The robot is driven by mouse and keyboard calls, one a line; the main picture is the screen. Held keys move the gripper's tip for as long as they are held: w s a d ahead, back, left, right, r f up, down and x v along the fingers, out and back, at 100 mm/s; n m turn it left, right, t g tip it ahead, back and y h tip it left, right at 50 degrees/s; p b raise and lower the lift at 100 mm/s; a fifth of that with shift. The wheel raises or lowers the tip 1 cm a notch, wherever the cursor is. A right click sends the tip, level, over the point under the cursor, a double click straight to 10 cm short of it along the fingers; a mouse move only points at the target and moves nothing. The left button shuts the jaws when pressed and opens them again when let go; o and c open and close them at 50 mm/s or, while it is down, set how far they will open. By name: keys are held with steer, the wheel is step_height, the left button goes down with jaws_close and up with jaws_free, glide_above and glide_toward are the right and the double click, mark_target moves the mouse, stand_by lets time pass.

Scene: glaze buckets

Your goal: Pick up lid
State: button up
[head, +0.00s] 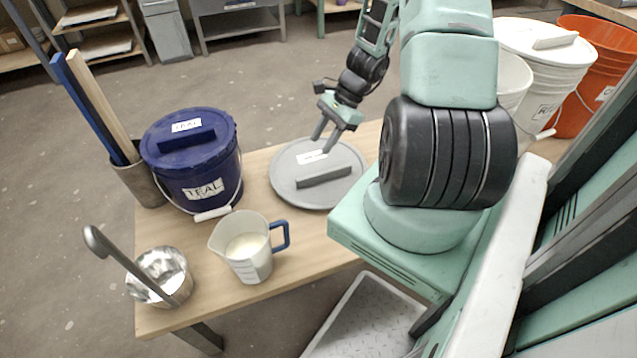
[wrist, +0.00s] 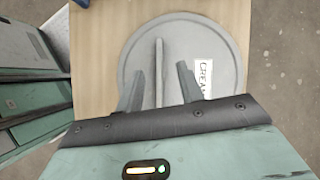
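A round grey lid (head: 288,187) lies flat on the wooden table, with a raised bar handle (head: 323,177) and a white label. In the wrist view the lid (wrist: 208,60) fills the middle, and its label starts with "CREA". My gripper (head: 322,143) is above the far part of the lid. In the wrist view my gripper (wrist: 158,76) is open, with one finger on each side of the handle (wrist: 159,75). The fingers appear apart from the handle. I cannot tell the exact height of the fingertips over the lid.
A blue lidded TEAL bucket (head: 205,183) stands left of the lid. A measuring jug (head: 246,258) with pale liquid, a metal pot with a ladle (head: 160,268) and a holder with sticks (head: 140,183) stand nearby. White (head: 545,85) and orange (head: 598,85) buckets are at the back right.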

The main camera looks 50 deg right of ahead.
mark_target(325, 172)
steer(key=d+f+m, duration=0.1)
steer(key=s+d+f, duration=0.1)
steer(key=f, duration=0.1)
steer(key=s+f+m+b, duration=0.1)
steer(key=f, duration=0.1)
steer(key=shift+s+d+f+m+t, duration=0.2)
steer(key=shift+d+m+t, duration=0.1)
steer(key=shift+d, duration=0.1)
steer(key=x, duration=0.1)
steer(key=b+x, duration=0.1)
steer(key=x, duration=0.1)
steer(key=b+x, duration=0.1)
steer(key=x, duration=0.1)
steer(key=shift+s+f, duration=0.25)
steer(key=shift+w+a+f, duration=0.1)
steer(key=shift+a+f, duration=0.05)
steer(key=shift+f, duration=0.1)
jaws_close()
